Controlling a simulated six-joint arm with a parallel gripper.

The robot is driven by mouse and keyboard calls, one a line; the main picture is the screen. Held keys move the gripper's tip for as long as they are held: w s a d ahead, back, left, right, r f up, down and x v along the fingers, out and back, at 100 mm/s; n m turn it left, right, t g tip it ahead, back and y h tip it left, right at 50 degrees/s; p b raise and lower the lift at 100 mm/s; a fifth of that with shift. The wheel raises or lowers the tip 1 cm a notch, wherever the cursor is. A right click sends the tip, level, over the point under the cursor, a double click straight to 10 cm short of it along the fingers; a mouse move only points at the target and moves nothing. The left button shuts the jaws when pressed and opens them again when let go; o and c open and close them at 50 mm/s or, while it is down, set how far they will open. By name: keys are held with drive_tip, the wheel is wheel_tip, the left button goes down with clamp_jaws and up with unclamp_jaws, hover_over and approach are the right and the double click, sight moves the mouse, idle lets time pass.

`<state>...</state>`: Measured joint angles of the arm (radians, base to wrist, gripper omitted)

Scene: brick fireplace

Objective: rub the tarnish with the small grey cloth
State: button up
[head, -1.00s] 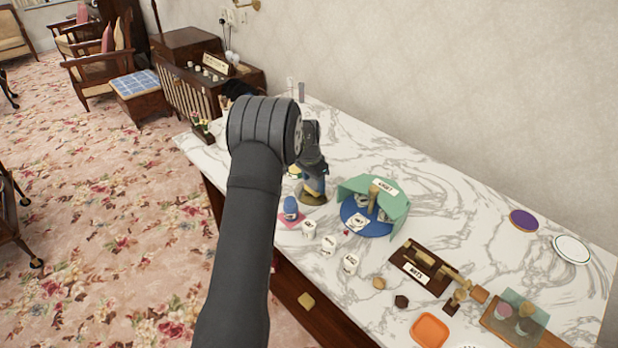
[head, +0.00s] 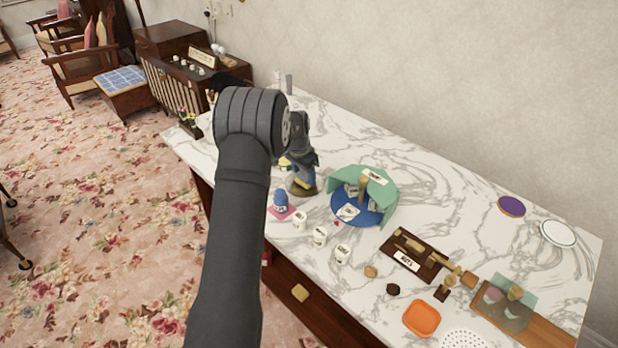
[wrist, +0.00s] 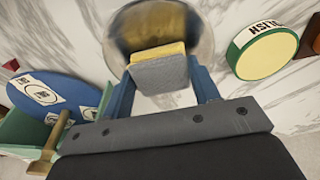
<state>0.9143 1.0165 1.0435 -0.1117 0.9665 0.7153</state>
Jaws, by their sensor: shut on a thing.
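My gripper (head: 302,172) is over the marble top, its blue fingers also showing in the wrist view (wrist: 163,92). It is shut on a small grey cloth (wrist: 160,73), which looks like a thick pad with a yellow layer along its far side. The pad is over the near part of a round metal dish (wrist: 190,25), brownish and dull in the middle with a brighter rim. The dish (head: 296,192) sits below the gripper in the head view. Whether the pad touches it I cannot tell. The pad hides part of the dish.
A green-rimmed tin (wrist: 268,60) with a label ending "LISH" stands right of the dish in the wrist view. A blue round tray (head: 366,217) with a green screen (head: 386,188), several white cups (head: 320,237) and a blue item on a pink mat (head: 283,213) are nearby.

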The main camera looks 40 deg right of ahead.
drive_tip(key=w, duration=0.2)
drive_tip(key=shift+w+f, duration=0.1)
drive_tip(key=shift+w, duration=0.6)
drive_tip(key=shift+w+d, duration=0.1)
drive_tip(key=shift+w, duration=0.1)
drive_tip(key=shift+s, duration=3.95)
drive_tip(key=shift+w, duration=3.85)
wheel_tip(320, 180, up, 8)
drive_tip(key=shift+w, duration=0.1)
